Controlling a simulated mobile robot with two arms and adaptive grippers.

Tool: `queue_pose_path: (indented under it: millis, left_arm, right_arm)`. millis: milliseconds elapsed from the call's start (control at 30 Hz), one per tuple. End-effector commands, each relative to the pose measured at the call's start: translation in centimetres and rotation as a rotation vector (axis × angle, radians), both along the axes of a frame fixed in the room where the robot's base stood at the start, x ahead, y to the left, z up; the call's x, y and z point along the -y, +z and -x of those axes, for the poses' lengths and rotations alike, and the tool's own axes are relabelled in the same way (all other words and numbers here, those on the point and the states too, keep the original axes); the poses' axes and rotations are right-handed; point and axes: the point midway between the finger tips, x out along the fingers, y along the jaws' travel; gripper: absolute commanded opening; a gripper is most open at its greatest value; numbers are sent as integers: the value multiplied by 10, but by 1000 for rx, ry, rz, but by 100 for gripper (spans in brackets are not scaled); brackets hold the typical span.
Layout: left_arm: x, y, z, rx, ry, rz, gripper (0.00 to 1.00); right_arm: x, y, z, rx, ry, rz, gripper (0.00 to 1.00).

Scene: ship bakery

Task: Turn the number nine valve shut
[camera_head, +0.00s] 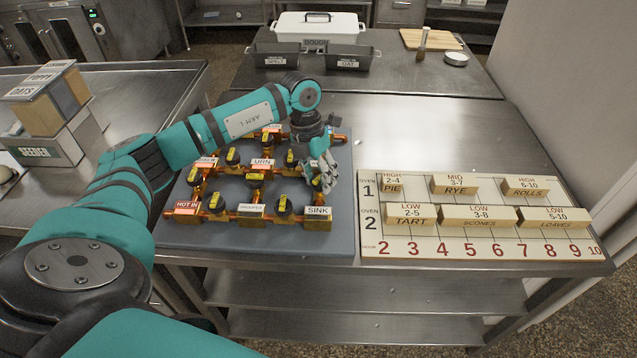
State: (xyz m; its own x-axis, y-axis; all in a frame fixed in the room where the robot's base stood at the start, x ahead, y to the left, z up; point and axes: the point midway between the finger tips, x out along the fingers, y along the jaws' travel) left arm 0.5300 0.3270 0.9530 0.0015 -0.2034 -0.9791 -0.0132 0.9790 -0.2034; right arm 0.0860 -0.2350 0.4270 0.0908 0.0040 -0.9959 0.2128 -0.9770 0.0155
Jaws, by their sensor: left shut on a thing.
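The pipe board (335,228) is a grey panel on the steel table, carrying copper pipes and several black valves with yellow tags. The numbers on the tags are too small to read, so I cannot tell by number which valve is nine. My left gripper (326,178) points down at the right side of the pipework, above the SINK block (318,217). It is shut on a valve there, which its fingers mostly hide. A bare valve (284,205) stands to the left of the SINK block, and another (217,203) right of the HOT IN label (187,208). My right gripper is not in view.
My left arm crosses over the back of the board and hides part of the pipes. An oven schedule board (480,245) with wooden blocks lies close on the right. Dark tins (348,58) and a white bin (290,27) stand behind. A seeder box (50,145) stands left.

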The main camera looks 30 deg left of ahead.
Motion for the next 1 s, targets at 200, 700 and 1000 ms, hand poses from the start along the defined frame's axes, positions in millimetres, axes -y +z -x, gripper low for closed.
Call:
queue_pose_path:
  millis: [200, 700, 1000]
  left_arm:
    - [0, -1, -2, 4, -202, -1, 6]
    - [1, 0, -3, 5, -650, -1, 6]
    - [2, 1, -4, 5, -821, -1, 6]
  right_arm:
    - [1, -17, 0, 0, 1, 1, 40]
    - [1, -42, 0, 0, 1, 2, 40]
    - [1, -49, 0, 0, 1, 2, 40]
